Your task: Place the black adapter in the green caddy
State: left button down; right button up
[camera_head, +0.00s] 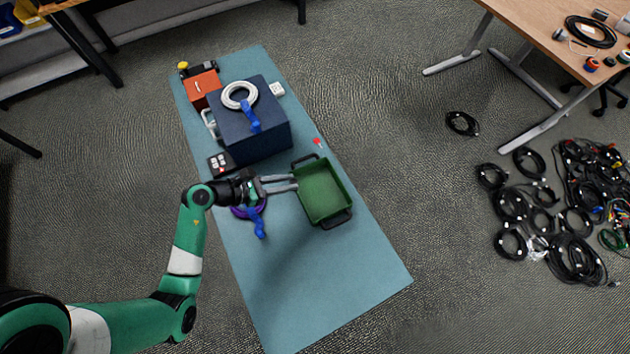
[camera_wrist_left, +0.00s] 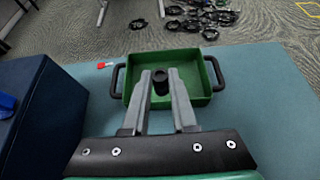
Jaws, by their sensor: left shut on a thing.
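The green caddy (camera_head: 322,191) sits on the blue-green mat, open at the top, with a dark handle at each end. It also shows in the left wrist view (camera_wrist_left: 200,100). My left gripper (camera_head: 296,182) reaches in from the left, its fingertips at the caddy's left rim. In the left wrist view my left gripper (camera_wrist_left: 162,82) is shut on the black adapter (camera_wrist_left: 160,87), a small dark piece between the fingertips, seen in front of the caddy. The adapter cannot be made out in the head view. My right gripper is not in view.
A dark blue box (camera_head: 262,146) with a white cable coil (camera_head: 240,95) on top stands behind the caddy. A purple coil with a blue tie (camera_head: 259,226) lies below my left gripper. A small red item (camera_head: 317,141) is near the box. The mat's front (camera_head: 320,290) is clear.

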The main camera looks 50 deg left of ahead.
pick_arm(q)
jog(key=w+d+f+b, duration=0.1)
jog(key=w+f, duration=0.1)
jog(key=w+f+b, duration=0.1)
jog(key=w+f, duration=0.1)
jog(key=w+d+f+b, duration=0.1)
jog(key=w+f, duration=0.1)
jog(key=shift+w+d+f, duration=0.15)
jog(key=shift+d, duration=0.15)
jog(key=shift+w, duration=0.25)
jog(key=f+b, duration=0.2)
jog(key=f, duration=0.1)
jog(key=f+b, duration=0.1)
jog(key=shift+w+d+f+b, duration=0.15)
jog(key=shift+w+d+b, duration=0.05)
jog(key=shift+w+b, duration=0.15)
jog(key=c, duration=0.7)
grip_release()
